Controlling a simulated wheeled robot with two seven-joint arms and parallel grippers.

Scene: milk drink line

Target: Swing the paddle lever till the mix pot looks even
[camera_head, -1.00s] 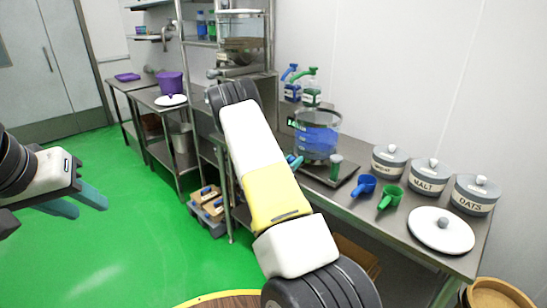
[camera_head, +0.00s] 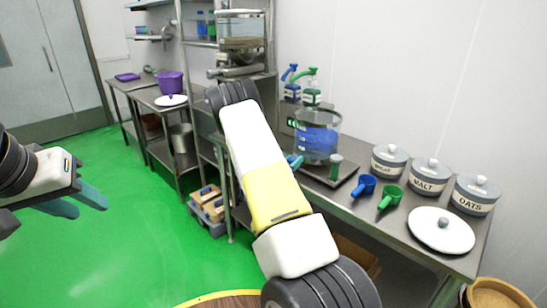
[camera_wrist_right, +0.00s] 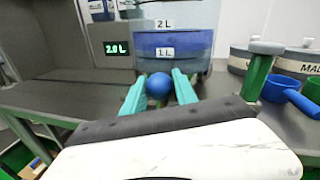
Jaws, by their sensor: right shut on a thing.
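The mix pot (camera_head: 317,138) is a clear vessel on the steel table, holding blue liquid. A blue ball knob (camera_wrist_right: 158,86), seemingly the paddle lever's end, sits in front of the pot. My right gripper (camera_wrist_right: 160,89) is shut on this knob, one teal finger on each side. The lever's shaft is hidden. My left gripper (camera_head: 84,200) hangs open and empty over the floor at far left.
A display (camera_wrist_right: 117,48) reads 2.0 L beside the pot. A green upright piece (camera_head: 335,166), a blue scoop (camera_head: 365,186) and a green scoop (camera_head: 389,196) lie to its right. Labelled canisters (camera_head: 429,176) and a white lid (camera_head: 441,230) stand further right.

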